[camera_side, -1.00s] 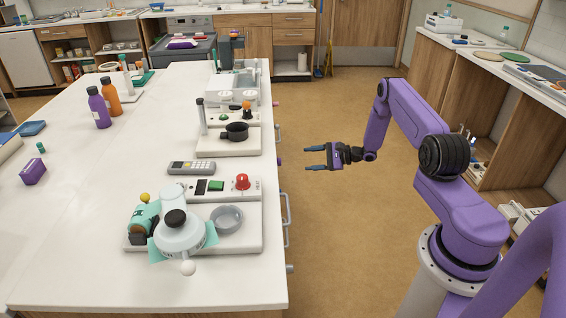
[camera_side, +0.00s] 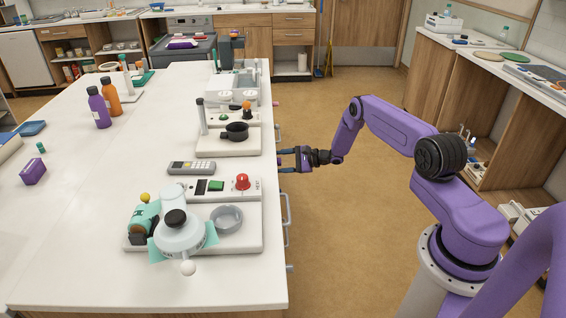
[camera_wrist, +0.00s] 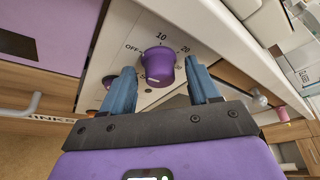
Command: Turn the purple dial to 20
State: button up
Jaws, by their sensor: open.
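The purple dial (camera_wrist: 158,66) sits on a pale panel in the wrist view. Printed marks OFF, 10 and 20 run around its far side, with OFF at left, 10 above and 20 at right. A small light mark shows low on the dial's face; which number the dial points to I cannot tell. My gripper (camera_wrist: 160,72) is open, one blue finger on each side of the dial with a gap at both sides. In the side view my gripper (camera_side: 284,160) is at the table's right edge and hides the dial.
The white table (camera_side: 90,225) carries a panel with a red knob (camera_side: 242,182), a grey remote-like device (camera_side: 191,168) and a black pot (camera_side: 237,131) near that edge. Drawer handles (camera_side: 286,215) stick out below the edge.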

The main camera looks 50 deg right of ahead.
jog(key=shift+c, duration=0.2)
jog(key=c, duration=1)
jog(key=shift+m, duration=0.3)
jog(key=m+g+y, duration=0.1)
jog(key=m, duration=0.1)
jog(key=m+g+y, duration=0.1)
jog(key=m+g, duration=0.1)
jog(key=m, duration=0.1)
jog(key=m+g+y, duration=0.1)
jog(key=m, duration=0.1)
jog(key=shift+w+d+m, duration=0.15)
jog(key=shift+d+m, duration=0.15)
jog(key=shift+m+g+y, duration=0.3)
jog(key=shift+y, duration=0.1)
